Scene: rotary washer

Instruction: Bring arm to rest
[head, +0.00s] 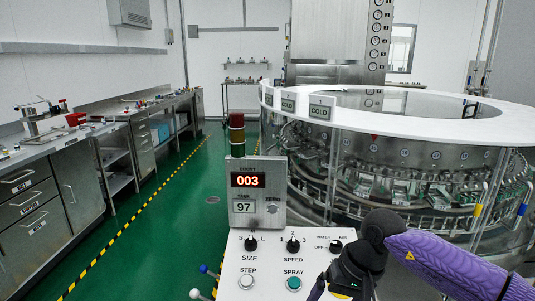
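My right arm, in a purple sleeve, comes in from the lower right of the head view. Its black gripper (340,284) is over the right part of the white control panel (262,262), close to the rotary switch (335,246). The fingers are dark and partly cut off by the bottom edge, so I cannot tell whether they are open or touching the panel. My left gripper is not in view.
The panel has SIZE (250,243) and SPEED (293,245) knobs, a white STEP button (246,281) and a green SPRAY button (294,283). A display (248,180) reads 003. The large round washer (400,170) stands behind. Green floor (185,220) is clear at left.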

